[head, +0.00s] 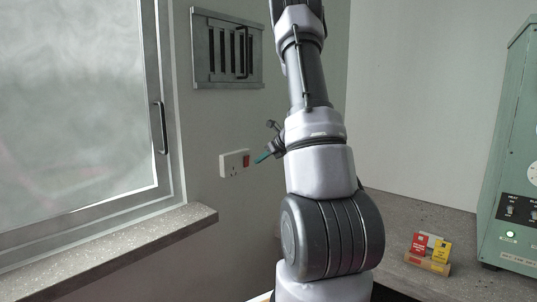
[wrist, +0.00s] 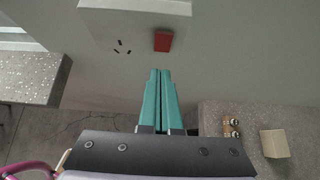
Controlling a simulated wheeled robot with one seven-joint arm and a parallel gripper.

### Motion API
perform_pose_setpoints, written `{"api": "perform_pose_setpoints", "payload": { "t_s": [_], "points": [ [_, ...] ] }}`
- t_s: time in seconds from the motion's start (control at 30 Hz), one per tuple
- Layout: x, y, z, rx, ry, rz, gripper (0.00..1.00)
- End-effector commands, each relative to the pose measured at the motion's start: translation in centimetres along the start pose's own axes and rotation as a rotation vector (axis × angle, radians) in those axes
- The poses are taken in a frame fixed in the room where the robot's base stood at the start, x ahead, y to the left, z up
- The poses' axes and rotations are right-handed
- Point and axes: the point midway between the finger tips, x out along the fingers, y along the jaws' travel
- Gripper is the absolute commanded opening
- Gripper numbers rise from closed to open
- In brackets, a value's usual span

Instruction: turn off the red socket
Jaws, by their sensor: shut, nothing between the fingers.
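The socket (head: 235,163) is a white wall plate with a red rocker switch (head: 246,160) at its right end and dark pin holes to the left. In the wrist view the plate (wrist: 100,25) is at the top, with its red switch (wrist: 163,41) just ahead of the fingertips. My gripper (head: 259,160) has teal fingers, shut with nothing between them. In the wrist view the fingertips (wrist: 160,72) point at the switch, slightly below it in the picture, and look apart from it. Which way the rocker is set I cannot tell.
A window (head: 75,110) with a stone sill (head: 110,240) is at left. A slatted metal vent (head: 227,50) is on the wall above the socket. At right, a green machine (head: 512,170) and small red and yellow boxes (head: 428,246) stand on the concrete bench (head: 455,225).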

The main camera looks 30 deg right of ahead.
Motion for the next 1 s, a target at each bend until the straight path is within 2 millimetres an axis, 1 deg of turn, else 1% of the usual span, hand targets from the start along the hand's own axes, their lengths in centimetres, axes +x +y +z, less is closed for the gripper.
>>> {"api": "perform_pose_setpoints", "payload": {
  "t_s": [0.03,0.1,0.3,0.73,0.83,1.0],
  "points": [
    [1.0,0.0,-0.1,0.0,0.002,0.001,0.0],
    [1.8,0.1,1.1,-0.004,-0.001,0.002,0.0],
    [3.1,0.0,2.6,-0.002,-0.001,0.0,0.0],
    [3.5,0.0,2.9,-0.001,-0.001,0.0,0.0],
    [3.9,0.0,3.5,-0.002,-0.001,0.001,0.0],
    [3.8,0.0,3.5,-0.001,-0.001,0.0,0.0]
  ]
}}
